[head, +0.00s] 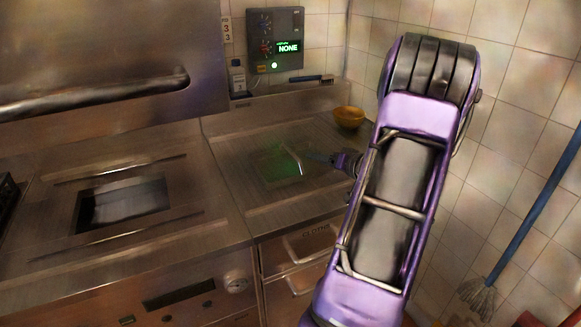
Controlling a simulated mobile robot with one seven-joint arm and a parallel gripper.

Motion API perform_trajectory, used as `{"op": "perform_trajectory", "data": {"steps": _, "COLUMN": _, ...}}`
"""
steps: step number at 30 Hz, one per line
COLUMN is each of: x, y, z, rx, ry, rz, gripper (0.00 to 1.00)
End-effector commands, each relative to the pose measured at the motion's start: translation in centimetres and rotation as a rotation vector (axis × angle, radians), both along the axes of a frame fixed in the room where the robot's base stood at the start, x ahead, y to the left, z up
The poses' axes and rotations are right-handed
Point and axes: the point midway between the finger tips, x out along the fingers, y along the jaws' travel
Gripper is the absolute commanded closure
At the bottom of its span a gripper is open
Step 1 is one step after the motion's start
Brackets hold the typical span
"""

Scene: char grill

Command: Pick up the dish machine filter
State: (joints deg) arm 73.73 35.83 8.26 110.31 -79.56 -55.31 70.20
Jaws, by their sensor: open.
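What looks like the dish machine filter (280,168) is a small square piece with a green tint. It sits in the recessed steel counter at the middle, with a thin pale raised handle (293,157) on its right side. My gripper (318,156) comes in from the right, just to the right of the handle, and points left. It is open. Its fingers are small and dim, and I cannot tell whether they touch the handle. My purple arm covers the counter's right end.
A dark rectangular opening (122,203) lies in the steel machine at left, under a raised hood with a bar handle (95,98). A yellow bowl (348,117) stands at the counter's back right. A control box (276,40) hangs on the wall. A mop (480,296) leans at right.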

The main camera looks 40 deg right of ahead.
Motion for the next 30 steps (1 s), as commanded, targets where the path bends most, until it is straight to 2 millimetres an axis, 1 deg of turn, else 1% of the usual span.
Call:
{"op": "perform_trajectory", "data": {"steps": 1, "x": 1.3, "y": 0.0, "z": -0.6, "rx": 0.002, "ry": -0.001, "rz": 0.005, "gripper": 0.47}}
{"op": "perform_trajectory", "data": {"steps": 6, "x": 4.8, "y": -0.3, "z": -1.8, "rx": 0.001, "ry": 0.000, "rz": 0.003, "gripper": 0.47}}
{"op": "perform_trajectory", "data": {"steps": 9, "x": 6.5, "y": -0.4, "z": -2.3, "rx": 0.002, "ry": -0.001, "rz": 0.003, "gripper": 0.47}}
{"op": "perform_trajectory", "data": {"steps": 12, "x": 7.7, "y": -0.6, "z": -2.7, "rx": 0.000, "ry": 0.000, "rz": 0.001, "gripper": 0.47}}
{"op": "perform_trajectory", "data": {"steps": 19, "x": 9.2, "y": -0.7, "z": -3.1, "rx": 0.000, "ry": 0.000, "rz": 0.001, "gripper": 0.47}}
{"op": "perform_trajectory", "data": {"steps": 25, "x": 12.1, "y": -0.7, "z": -4.1, "rx": 0.001, "ry": -0.001, "rz": 0.001, "gripper": 0.47}}
{"op": "perform_trajectory", "data": {"steps": 27, "x": 12.8, "y": -0.8, "z": -4.3, "rx": 0.001, "ry": -0.001, "rz": 0.000, "gripper": 0.47}}
{"op": "perform_trajectory", "data": {"steps": 30, "x": 13.4, "y": -0.9, "z": -4.4, "rx": 0.000, "ry": -0.001, "rz": 0.001, "gripper": 0.47}}
